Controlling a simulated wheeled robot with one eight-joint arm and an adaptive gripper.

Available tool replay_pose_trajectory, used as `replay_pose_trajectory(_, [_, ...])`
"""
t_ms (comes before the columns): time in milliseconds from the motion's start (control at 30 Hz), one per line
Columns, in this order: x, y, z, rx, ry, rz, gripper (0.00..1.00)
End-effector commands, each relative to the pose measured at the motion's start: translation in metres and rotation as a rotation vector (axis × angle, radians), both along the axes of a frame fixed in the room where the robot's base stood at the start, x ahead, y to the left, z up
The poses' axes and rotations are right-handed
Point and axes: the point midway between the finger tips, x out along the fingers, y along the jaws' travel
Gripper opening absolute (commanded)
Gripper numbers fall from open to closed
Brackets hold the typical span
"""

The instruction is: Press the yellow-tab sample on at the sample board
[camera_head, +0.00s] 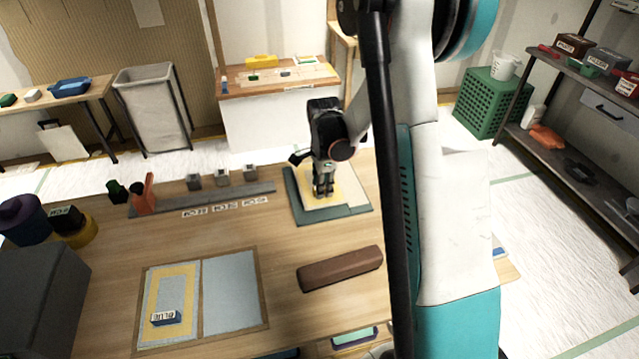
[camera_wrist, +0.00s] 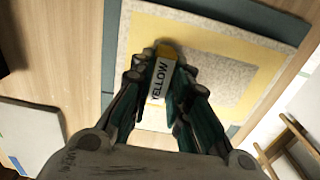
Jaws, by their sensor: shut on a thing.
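My gripper (camera_wrist: 161,90) is shut on this tab. In the head view my gripper (camera_head: 323,190) points down over the sheet, partly hiding it, at the teal mat (camera_head: 293,198). Whether the sheet touches the mat I cannot tell. At the lower left, a wood-framed board (camera_head: 265,300), seemingly the sample board, has two panels. The left panel bears a blue tab (camera_head: 166,318) reading BLUE; the right panel (camera_head: 231,292) is bare blue-grey.
A brown roller-like bar (camera_head: 340,269) lies between the mat and the framed board. A grey rail (camera_head: 200,200) with several small blocks and labels lies left of the mat. A dark grey box (camera_head: 40,300) and cylinders stand at the left edge.

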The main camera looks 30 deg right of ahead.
Motion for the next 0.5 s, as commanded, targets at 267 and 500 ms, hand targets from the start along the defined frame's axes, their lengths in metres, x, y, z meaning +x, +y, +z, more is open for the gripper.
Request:
replay_pose_trajectory(267, [0.0,0.0,-0.007,0.0,0.0,0.0,0.0])
replay_pose_trajectory(500, [0.0,0.0,-0.013,0.0,0.0,0.0,0.0])
